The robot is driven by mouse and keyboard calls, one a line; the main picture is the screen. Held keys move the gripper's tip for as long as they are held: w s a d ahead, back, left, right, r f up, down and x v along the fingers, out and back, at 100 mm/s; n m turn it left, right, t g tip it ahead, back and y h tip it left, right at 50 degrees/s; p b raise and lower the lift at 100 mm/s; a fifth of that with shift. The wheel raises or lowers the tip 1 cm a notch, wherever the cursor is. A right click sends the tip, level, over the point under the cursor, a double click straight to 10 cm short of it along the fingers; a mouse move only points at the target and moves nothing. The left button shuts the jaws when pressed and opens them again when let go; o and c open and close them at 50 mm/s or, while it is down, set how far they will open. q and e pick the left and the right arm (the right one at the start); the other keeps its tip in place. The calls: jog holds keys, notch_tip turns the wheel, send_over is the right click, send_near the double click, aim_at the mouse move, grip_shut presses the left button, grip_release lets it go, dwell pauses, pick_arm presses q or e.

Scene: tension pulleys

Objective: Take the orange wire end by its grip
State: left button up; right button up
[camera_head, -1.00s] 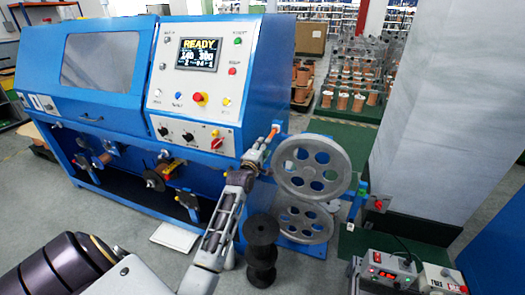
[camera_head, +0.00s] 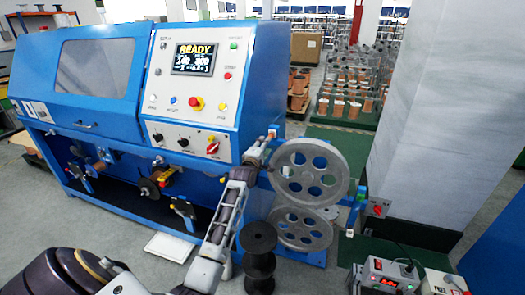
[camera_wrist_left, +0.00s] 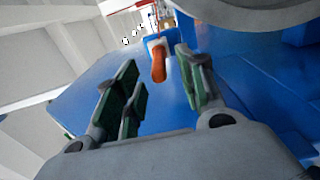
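The orange grip of the wire end (camera_wrist_left: 158,64) shows in the left wrist view as a short orange cylinder, just beyond and between my left fingertips. It sticks out from a white and blue mount. My left gripper (camera_wrist_left: 157,76) is open, with green-padded fingers on both sides, and no clear contact with the grip shows. In the head view my left gripper (camera_head: 261,148) is beside the upper grey pulley (camera_head: 311,171), at the right end of the blue machine. The grip is tiny and mostly hidden there. My right gripper is not in view.
The blue machine (camera_head: 90,118) with its READY screen (camera_head: 199,57) fills the left. A lower pulley (camera_head: 303,229) and black spools (camera_head: 259,257) stand below my gripper. A pale pillar (camera_head: 430,120) and a power box (camera_head: 390,272) are to the right.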

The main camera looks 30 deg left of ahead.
pick_arm(q)
jog(key=shift+x, duration=1.4)
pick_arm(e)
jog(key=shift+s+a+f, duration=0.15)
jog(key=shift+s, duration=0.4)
pick_arm(q)
jog(key=shift+w, duration=0.1)
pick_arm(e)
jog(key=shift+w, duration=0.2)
pick_arm(q)
jog(key=shift+c, duration=0.7)
jog(key=c, duration=0.7)
grip_shut()
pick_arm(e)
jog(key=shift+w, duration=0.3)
